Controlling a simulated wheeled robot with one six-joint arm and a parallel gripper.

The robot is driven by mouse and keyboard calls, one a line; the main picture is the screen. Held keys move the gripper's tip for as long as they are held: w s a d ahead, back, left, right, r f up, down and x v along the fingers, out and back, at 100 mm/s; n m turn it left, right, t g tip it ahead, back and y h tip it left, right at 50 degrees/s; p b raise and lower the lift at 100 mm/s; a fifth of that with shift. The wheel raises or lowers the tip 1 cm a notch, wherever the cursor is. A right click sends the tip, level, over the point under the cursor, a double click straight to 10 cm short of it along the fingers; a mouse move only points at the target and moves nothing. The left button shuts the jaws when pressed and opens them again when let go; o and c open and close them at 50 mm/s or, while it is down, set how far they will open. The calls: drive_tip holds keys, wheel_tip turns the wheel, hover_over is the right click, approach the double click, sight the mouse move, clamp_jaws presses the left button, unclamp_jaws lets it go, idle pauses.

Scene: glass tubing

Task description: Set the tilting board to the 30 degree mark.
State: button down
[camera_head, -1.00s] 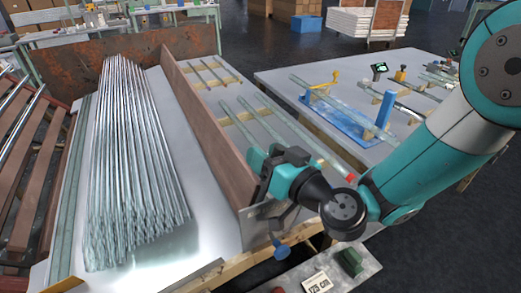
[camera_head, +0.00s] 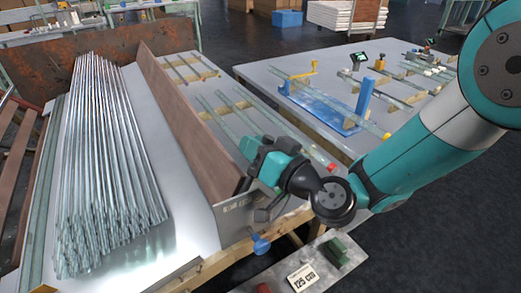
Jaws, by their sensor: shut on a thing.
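The tilting board (camera_head: 180,115) is a long brown plank standing steeply between the tube bundle and the rack on the right. A pale plate with small markings (camera_head: 235,207) is at its near end; I cannot read its angle. A blue knob (camera_head: 260,244) sticks out below that plate. My gripper (camera_head: 247,168) is at the near end of the board, at its upper edge. It is shut on the board there, though its fingertips are mostly hidden by the gripper body.
A bundle of glass tubes (camera_head: 95,170) lies left of the board. A few tubes rest on a wooden rack (camera_head: 203,117) to its right. A second table (camera_head: 262,74) carries a blue stand (camera_head: 330,108). A "125 cm" card (camera_head: 302,278) lies in front.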

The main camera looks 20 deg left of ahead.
drive_tip(key=shift+w+d+f+m+b, duration=0.3)
drive_tip(key=shift+w+d+f+b, duration=0.1)
drive_tip(key=shift+b, duration=0.15)
drive_tip(key=c, duration=0.9)
unclamp_jaws()
drive_tip(key=shift+r, duration=0.1)
drive_tip(key=b+v, duration=1.7)
drive_tip(key=b, duration=0.1)
drive_tip(key=shift+s+b, duration=0.2)
drive_tip(key=shift+b, duration=0.1)
